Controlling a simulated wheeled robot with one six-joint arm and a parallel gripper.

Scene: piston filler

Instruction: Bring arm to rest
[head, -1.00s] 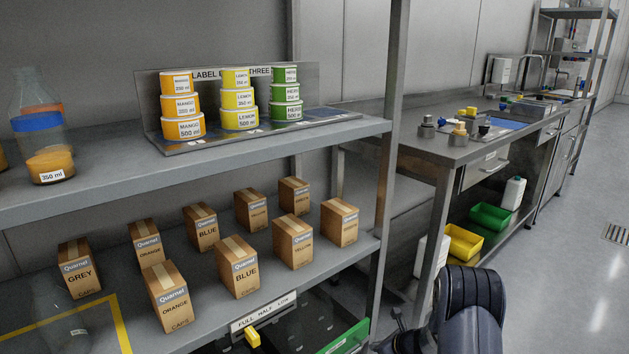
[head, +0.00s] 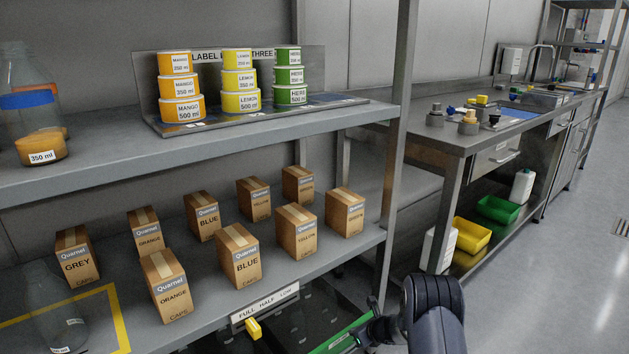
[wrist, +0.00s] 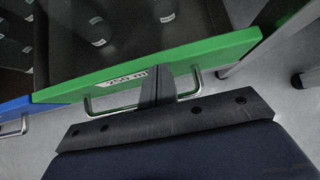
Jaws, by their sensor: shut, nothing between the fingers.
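My gripper shows in the wrist view (wrist: 157,84), its two dark fingers together with nothing between them. The fingers overlap the view of a green drawer front or crate face (wrist: 195,57) with a metal handle (wrist: 112,108) and a white label. I cannot tell whether the fingers touch the handle. In the head view my dark arm is at the lower right, in front of the shelf's right end. The green front also shows there (head: 340,336), below the lower shelf and beside my arm.
The shelving (head: 290,130) holds stacked labelled tubs (head: 182,86), glass bottles and several cap boxes (head: 239,260). A steel bench (head: 430,141) stands to the right, with a yellow bin (head: 472,236) and a green bin (head: 498,209) beneath. The floor at the right (head: 570,280) is clear.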

